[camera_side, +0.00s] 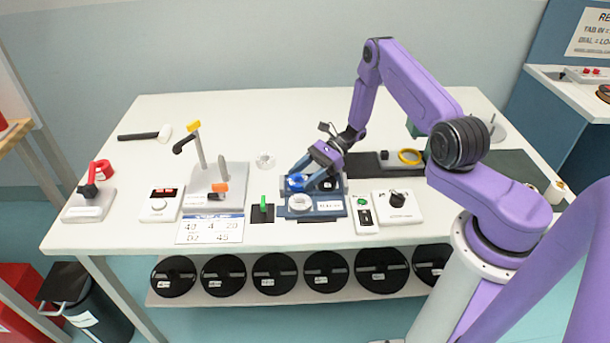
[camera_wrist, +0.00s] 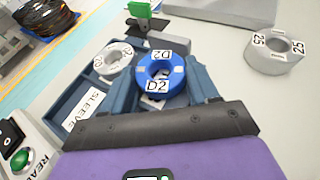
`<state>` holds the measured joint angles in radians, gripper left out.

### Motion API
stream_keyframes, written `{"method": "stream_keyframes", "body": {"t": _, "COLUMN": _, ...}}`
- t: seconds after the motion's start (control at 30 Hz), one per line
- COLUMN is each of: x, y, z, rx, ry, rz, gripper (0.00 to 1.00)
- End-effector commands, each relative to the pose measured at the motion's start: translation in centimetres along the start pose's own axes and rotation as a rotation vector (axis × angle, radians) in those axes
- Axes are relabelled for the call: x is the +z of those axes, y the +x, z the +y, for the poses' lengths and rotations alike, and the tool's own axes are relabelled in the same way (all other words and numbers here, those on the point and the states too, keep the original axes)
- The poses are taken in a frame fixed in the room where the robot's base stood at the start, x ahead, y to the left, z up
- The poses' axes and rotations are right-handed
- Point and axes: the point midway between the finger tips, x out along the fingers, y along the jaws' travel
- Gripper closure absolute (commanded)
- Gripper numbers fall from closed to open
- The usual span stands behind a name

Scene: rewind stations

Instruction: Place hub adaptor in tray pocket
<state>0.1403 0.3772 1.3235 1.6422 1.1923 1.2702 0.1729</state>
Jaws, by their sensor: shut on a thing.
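The blue hub adaptor (camera_wrist: 152,62), a ring marked D2, is between the fingers of my gripper (camera_wrist: 163,78) in the wrist view. In the side view the adaptor (camera_side: 296,180) is at the back left of the dark blue tray (camera_side: 327,216), with my gripper (camera_side: 303,182) coming down from the right. My gripper is shut on it. I cannot tell whether the adaptor hangs above the tray or touches it. A white ring (camera_wrist: 113,60) sits in a tray pocket beside it, near the SLEEVE label. Fingers and wrist hide part of the tray.
A white ring marked 25 (camera_wrist: 272,53) lies on the bare table behind the tray. A green-tabbed black block (camera_side: 263,213) stands left of the tray. A green-button box (camera_side: 363,212) and a dial box (camera_side: 398,206) stand right.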

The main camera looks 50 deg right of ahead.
Motion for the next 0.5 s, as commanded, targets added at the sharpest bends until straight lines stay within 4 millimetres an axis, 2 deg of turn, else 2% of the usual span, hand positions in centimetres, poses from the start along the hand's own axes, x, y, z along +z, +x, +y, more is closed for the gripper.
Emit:
{"method": "stream_keyframes", "body": {"t": 0.03, "x": -1.38, "y": 0.72, "z": 0.21, "rx": 0.001, "ry": -0.004, "rz": 0.037, "gripper": 0.75}}
{"method": "stream_keyframes", "body": {"t": 0.3, "x": -1.37, "y": 0.84, "z": 0.15, "rx": 0.001, "ry": -0.005, "rz": 0.037, "gripper": 0.75}}
{"method": "stream_keyframes", "body": {"t": 0.33, "x": -1.37, "y": 0.85, "z": 0.15, "rx": 0.001, "ry": -0.005, "rz": 0.037, "gripper": 0.31}}
{"method": "stream_keyframes", "body": {"t": 0.4, "x": -1.35, "y": 0.88, "z": 0.15, "rx": 0.002, "ry": -0.005, "rz": 0.037, "gripper": 0.11}}
{"method": "stream_keyframes", "body": {"t": 0.5, "x": -1.34, "y": 0.91, "z": 0.16, "rx": 0.003, "ry": -0.006, "rz": 0.037, "gripper": 0.11}}
